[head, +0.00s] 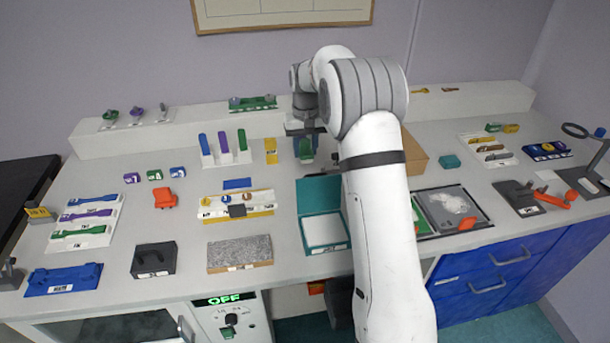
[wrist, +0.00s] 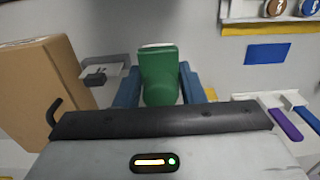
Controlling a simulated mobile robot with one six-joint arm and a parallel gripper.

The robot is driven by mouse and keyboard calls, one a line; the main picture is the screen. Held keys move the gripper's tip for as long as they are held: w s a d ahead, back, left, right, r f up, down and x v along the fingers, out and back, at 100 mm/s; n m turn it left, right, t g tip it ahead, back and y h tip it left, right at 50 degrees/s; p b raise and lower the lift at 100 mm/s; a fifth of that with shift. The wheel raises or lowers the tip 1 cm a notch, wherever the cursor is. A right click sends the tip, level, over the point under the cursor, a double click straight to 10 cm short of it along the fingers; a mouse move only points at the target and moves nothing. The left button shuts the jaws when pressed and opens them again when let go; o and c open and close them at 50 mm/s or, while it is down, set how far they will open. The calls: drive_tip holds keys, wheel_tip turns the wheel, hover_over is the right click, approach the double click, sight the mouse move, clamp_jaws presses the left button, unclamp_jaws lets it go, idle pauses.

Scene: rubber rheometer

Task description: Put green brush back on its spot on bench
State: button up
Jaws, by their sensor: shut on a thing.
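My gripper (wrist: 160,88) has two blue fingers and is shut on a green piece, the green brush (wrist: 159,75). In the wrist view the brush stands out between the fingers, with a rounded, wider near end. In the head view my gripper (head: 305,148) is over the back middle of the bench (head: 190,225), with the green brush (head: 306,153) at its tips. I cannot tell whether the brush touches the bench. Its lower part is hard to make out. No marked spot for it is clear in either view.
A cardboard box (wrist: 48,88) stands close beside my gripper. A white rack (head: 225,158) with blue, purple and green upright handles is to the left, near a yellow mat (head: 271,151). A teal open box (head: 323,228) lies in front. A raised white ledge (head: 180,135) runs behind.

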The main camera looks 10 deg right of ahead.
drive_tip(key=f, duration=0.6)
drive_tip(key=shift+w+f+p, duration=0.15)
drive_tip(key=shift+w+p, duration=0.05)
drive_tip(key=shift+p, duration=0.2)
drive_tip(key=shift+s+f, duration=0.1)
drive_tip(key=shift+f, duration=1.95)
drive_tip(key=o, duration=0.9)
